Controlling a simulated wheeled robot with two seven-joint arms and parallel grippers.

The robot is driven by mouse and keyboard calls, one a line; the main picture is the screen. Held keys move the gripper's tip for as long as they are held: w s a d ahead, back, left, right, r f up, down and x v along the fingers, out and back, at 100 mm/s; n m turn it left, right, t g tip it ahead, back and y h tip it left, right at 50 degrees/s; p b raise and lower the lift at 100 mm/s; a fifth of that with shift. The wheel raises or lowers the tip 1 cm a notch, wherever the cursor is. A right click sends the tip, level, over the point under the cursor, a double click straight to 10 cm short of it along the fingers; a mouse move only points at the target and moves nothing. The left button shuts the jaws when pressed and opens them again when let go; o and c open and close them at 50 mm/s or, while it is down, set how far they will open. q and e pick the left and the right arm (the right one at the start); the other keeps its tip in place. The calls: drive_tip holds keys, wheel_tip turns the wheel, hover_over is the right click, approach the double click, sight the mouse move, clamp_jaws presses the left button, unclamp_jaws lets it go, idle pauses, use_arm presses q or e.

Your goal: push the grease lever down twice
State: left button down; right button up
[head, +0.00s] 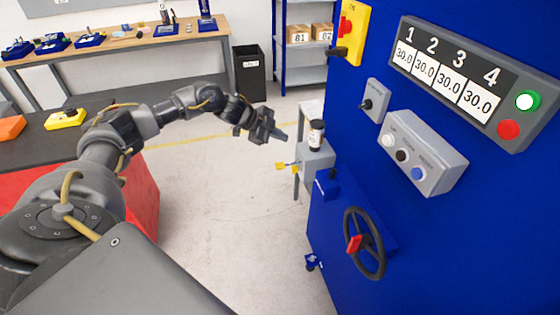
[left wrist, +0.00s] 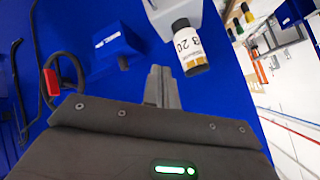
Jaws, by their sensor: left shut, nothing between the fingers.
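The grease unit is a small grey box (head: 315,160) on the side of the blue machine, with a dark, white-labelled reservoir (head: 316,134) on top. A short lever with yellow ends (head: 284,165) sticks out from its left side. My left gripper (head: 282,137) is shut and empty. In the head view it shows above the lever and left of the reservoir, with a visible gap to the lever. In the left wrist view the shut fingers (left wrist: 162,86) point toward the blue machine, beside the labelled reservoir (left wrist: 189,48). The lever cannot be made out there. My right gripper is out of view.
The blue machine (head: 340,215) fills the right side, with a handwheel (head: 364,243), a button box (head: 422,152) and a numbered display panel (head: 470,80). Open floor (head: 225,210) lies left of it. A black bin (head: 249,73) and workbench (head: 120,46) stand behind.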

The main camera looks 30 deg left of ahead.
use_arm(q)
drive_tip(key=shift+w+a+f+y, duration=0.1)
drive_tip(key=shift+a+f+y, duration=0.6)
drive_tip(key=shift+a+f, duration=0.1)
drive_tip(key=shift+f, duration=0.1)
drive_tip(key=b, duration=0.7)
hover_over(277, 165)
wheel_tip(277, 165, down, 8)
drive_tip(key=shift+r, duration=0.1)
drive_tip(key=shift+f, duration=0.45)
drive_tip(key=shift+f, duration=0.1)
idle(1.0)
drive_tip(key=shift+f, duration=0.3)
